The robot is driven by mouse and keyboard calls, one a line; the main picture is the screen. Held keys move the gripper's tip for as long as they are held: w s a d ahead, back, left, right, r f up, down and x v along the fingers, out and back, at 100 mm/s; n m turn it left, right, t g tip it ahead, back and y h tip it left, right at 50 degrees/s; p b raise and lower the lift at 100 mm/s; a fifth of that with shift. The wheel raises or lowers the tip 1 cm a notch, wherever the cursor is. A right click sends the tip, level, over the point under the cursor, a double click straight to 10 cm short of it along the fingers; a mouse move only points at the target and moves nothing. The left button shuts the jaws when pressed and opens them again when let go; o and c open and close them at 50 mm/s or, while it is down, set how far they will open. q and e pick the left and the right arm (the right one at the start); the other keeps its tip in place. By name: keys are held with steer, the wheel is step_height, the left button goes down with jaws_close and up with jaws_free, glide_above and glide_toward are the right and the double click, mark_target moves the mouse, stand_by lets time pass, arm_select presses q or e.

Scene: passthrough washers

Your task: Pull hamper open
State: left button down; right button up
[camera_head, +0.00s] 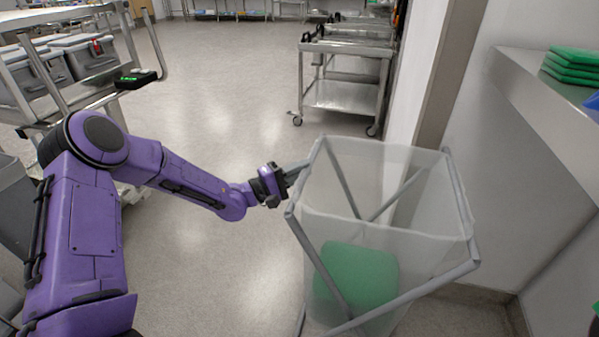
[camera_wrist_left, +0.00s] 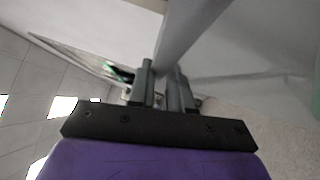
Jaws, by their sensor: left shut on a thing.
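The hamper (camera_head: 345,190) has a grey tube frame and a translucent white bag. It stands open at the right of centre in the head view, and a green bundle (camera_head: 358,277) shows inside it. My left gripper (camera_head: 291,177) is at the left side of the hamper's top rim. It is shut on the grey rim bar, which runs between the fingers in the left wrist view (camera_wrist_left: 187,40). The fingertips (camera_wrist_left: 165,85) are partly hidden by the bar. My right gripper is not in view.
A steel shelf (camera_head: 545,105) with folded green cloths (camera_head: 572,65) is on the right wall. A steel cart (camera_head: 345,75) stands behind the hamper. A cart with grey bins (camera_head: 85,55) is at the left. The floor (camera_head: 220,80) between the carts is clear.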

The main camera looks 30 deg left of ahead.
arm_select(q)
steer(key=shift+a, duration=0.15)
steer(key=c, duration=1.3)
jaws_free()
steer(key=shift+c, duration=0.2)
steer(key=shift+a, duration=0.1)
steer(key=p+v, duration=0.1)
steer(key=v, duration=0.9)
steer(key=shift+s, duration=0.25)
